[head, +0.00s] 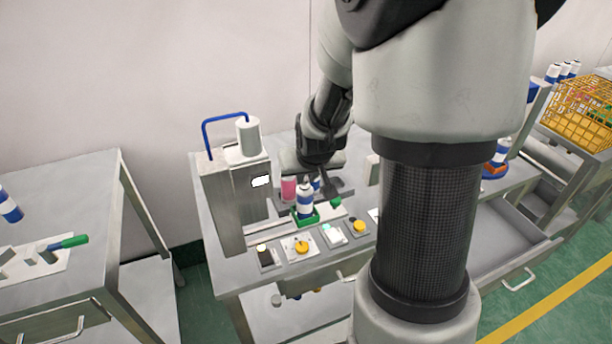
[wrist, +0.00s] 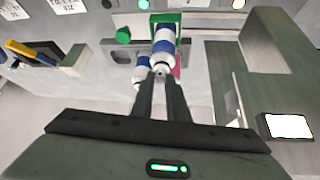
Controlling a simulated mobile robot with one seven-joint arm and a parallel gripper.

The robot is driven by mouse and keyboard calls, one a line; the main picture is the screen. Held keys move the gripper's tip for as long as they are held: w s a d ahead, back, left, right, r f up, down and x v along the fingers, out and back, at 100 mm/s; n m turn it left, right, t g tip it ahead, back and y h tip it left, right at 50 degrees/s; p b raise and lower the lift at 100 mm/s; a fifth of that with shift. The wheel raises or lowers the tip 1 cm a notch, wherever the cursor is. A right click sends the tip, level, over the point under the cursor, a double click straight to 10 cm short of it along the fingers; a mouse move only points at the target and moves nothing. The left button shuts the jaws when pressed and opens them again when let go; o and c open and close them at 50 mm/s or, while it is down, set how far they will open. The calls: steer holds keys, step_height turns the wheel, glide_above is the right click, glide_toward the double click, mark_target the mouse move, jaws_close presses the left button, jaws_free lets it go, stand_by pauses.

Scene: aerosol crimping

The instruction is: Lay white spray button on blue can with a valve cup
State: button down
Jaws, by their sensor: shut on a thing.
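A blue and white can (head: 305,205) stands upright in a green holder (head: 312,217) on the metal bench. In the wrist view the can (wrist: 164,42) points its top toward my fingertips, with the green holder (wrist: 166,18) behind it. My gripper (wrist: 160,76) is shut on a small white piece (wrist: 160,68), which looks like the spray button, at the can's top. I cannot tell whether the piece touches the can. The valve cup is hidden by the fingertips. In the head view my gripper is largely lost among the dark arm parts behind the can.
A pink can (head: 289,188) and another blue and white can (head: 316,184) stand close behind the held can. The crimping machine (head: 235,195) rises at left. Panels with an orange knob (head: 301,248) line the bench front. A yellow basket (head: 580,110) sits far right.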

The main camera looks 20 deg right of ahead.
stand_by(0.4)
steer(key=c, duration=1.6)
jaws_free()
steer(key=shift+c, duration=0.2)
step_height(320, 180, up, 12)
steer(key=p, duration=0.8)
steer(key=s+a+r, duration=0.3)
steer(key=s+r, duration=0.2)
steer(key=s, duration=0.2)
steer(key=s+a+r+n+y+p, duration=0.1)
steer(key=s+a+r, duration=0.2)
steer(key=s, duration=0.4)
steer(key=s+a+r+n+p, duration=0.1)
steer(key=s+a+r, duration=0.3)
steer(key=s+r, duration=0.2)
steer(key=shift+s+r+g, duration=0.35)
steer(key=shift+s+g, duration=0.05)
steer(key=shift+s, duration=0.45)
